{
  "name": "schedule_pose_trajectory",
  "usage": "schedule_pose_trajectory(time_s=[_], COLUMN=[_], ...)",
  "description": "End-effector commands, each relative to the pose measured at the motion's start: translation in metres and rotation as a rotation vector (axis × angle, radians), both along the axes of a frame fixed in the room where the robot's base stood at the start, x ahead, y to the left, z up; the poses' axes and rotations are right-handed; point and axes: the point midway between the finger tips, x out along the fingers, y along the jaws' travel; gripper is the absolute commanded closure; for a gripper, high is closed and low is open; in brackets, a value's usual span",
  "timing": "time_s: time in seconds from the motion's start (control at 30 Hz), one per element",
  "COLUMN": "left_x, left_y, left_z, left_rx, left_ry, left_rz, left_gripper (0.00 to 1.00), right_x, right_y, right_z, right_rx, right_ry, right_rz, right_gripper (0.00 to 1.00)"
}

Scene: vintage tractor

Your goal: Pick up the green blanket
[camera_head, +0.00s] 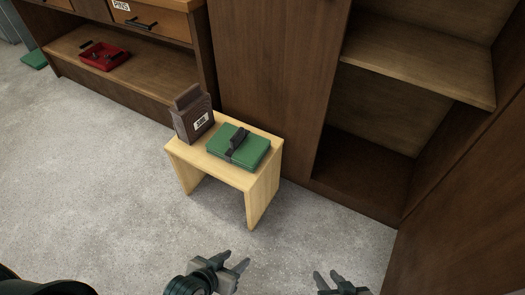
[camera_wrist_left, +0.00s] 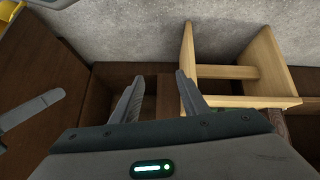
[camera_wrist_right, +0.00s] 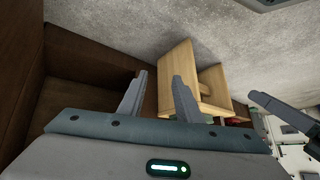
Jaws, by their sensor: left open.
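The green blanket (camera_head: 255,151) is folded into a flat block with a dark strap across it. It lies on top of a small light wooden stool (camera_head: 238,175), beside a dark brown box. My left gripper (camera_head: 237,259) is open and empty, low in the head view, nearer to me than the stool. My right gripper (camera_head: 326,274) is open and empty, further right at the bottom edge. Both grippers are apart from the blanket. The stool shows in the left wrist view (camera_wrist_left: 232,90) and in the right wrist view (camera_wrist_right: 178,75); the blanket is not clearly visible there.
The brown box (camera_head: 192,116) with a white label stands on the stool's left part. A dark wooden cabinet (camera_head: 262,75) stands right behind the stool, with open shelves (camera_head: 420,65) at right. A red tray (camera_head: 104,57) sits on a low shelf at left. Grey floor in front is clear.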

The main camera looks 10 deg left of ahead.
Motion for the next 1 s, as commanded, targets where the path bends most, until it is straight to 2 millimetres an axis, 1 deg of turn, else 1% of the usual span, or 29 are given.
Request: schedule_pose_trajectory(time_s=[0.17,0.3,0.47,0.57,0.67,0.77,0.8,0.93,1.0], left_x=[0.010,0.027,0.048,0.064,0.084,0.110,0.121,0.161,0.182], left_y=[-0.010,-0.024,-0.036,-0.043,-0.049,-0.053,-0.054,-0.051,-0.046], left_z=[0.014,0.025,0.029,0.031,0.032,0.034,0.035,0.041,0.045], left_rx=[-0.030,-0.060,-0.078,-0.085,-0.086,-0.080,-0.073,-0.047,-0.026], left_ry=[-0.012,-0.010,-0.002,0.006,0.015,0.031,0.038,0.068,0.086], left_rz=[-0.035,-0.080,-0.126,-0.156,-0.189,-0.224,-0.239,-0.274,-0.286], left_gripper=[0.59,0.59,0.59,0.59,0.59,0.59,0.59,0.59,0.59], right_x=[-0.007,-0.013,-0.015,-0.016,-0.016,-0.017,-0.017,-0.016,-0.016], right_y=[0.002,0.002,0.003,0.003,0.003,0.003,0.003,0.003,0.003], right_z=[0.015,0.029,0.036,0.038,0.039,0.040,0.040,0.040,0.040], right_rx=[0.014,0.021,0.024,0.026,0.026,0.026,0.026,0.026,0.026], right_ry=[-0.009,-0.012,-0.014,-0.015,-0.015,-0.015,-0.015,-0.015,-0.015], right_rz=[0.010,0.016,0.019,0.020,0.020,0.020,0.020,0.020,0.020], right_gripper=[0.69,0.69,0.69,0.69,0.69,0.69,0.69,0.69,0.69])
